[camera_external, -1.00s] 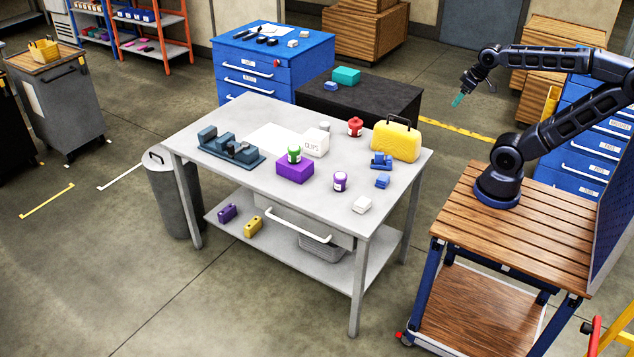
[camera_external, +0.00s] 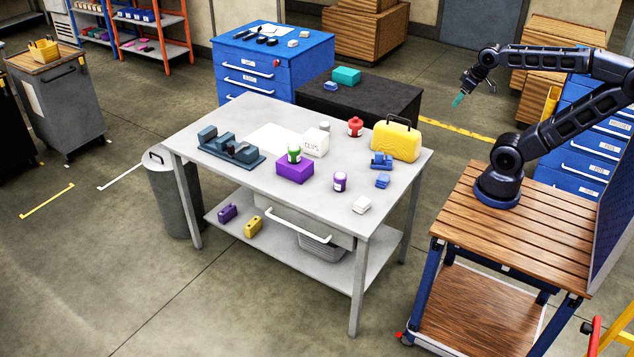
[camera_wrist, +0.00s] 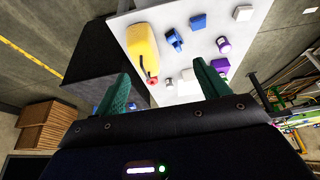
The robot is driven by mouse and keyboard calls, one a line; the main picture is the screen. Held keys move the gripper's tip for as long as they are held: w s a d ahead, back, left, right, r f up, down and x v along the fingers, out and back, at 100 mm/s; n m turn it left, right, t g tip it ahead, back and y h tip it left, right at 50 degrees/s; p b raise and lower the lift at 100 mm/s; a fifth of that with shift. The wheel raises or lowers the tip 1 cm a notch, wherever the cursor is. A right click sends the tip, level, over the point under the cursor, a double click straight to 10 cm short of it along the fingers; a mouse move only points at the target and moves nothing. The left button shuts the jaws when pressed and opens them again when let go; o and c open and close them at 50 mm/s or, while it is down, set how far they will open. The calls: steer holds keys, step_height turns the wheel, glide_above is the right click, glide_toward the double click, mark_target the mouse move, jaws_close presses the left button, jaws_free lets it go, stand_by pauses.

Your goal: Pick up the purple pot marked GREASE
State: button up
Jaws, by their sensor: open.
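The purple pot (camera_external: 340,181) with a white lid and a pale label stands upright on the grey table, near its front right part. Its lettering is too small to read. It also shows in the wrist view (camera_wrist: 223,45), beyond the fingertips and towards the right. My gripper (camera_external: 459,98) is held high in the air, off the right side of the table and well apart from the pot. In the wrist view its two green fingers (camera_wrist: 162,84) are spread with nothing between them.
Close to the pot are a purple box (camera_external: 295,171) with a green-topped pot (camera_external: 294,154) on it, blue blocks (camera_external: 382,181) and a white block (camera_external: 362,205). A yellow case (camera_external: 396,139), a red container (camera_external: 355,127) and a white CLIPS box (camera_external: 315,144) stand farther back.

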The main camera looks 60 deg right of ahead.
steer(key=shift+o, duration=0.5)
steer(key=n+g, duration=0.5)
steer(key=n, duration=1.1)
glide_above(339, 176)
steer(key=f, duration=1.7)
steer(key=d+f, duration=0.1)
steer(key=f, duration=0.8)
steer(key=shift+w+f, duration=0.1)
steer(key=shift+w, duration=0.05)
steer(key=shift+w+a+f, duration=0.1)
steer(key=shift+a+f, duration=0.25)
steer(key=shift+f, duration=0.15)
step_height(339, 176, down, 11)
steer(key=shift+r, duration=0.2)
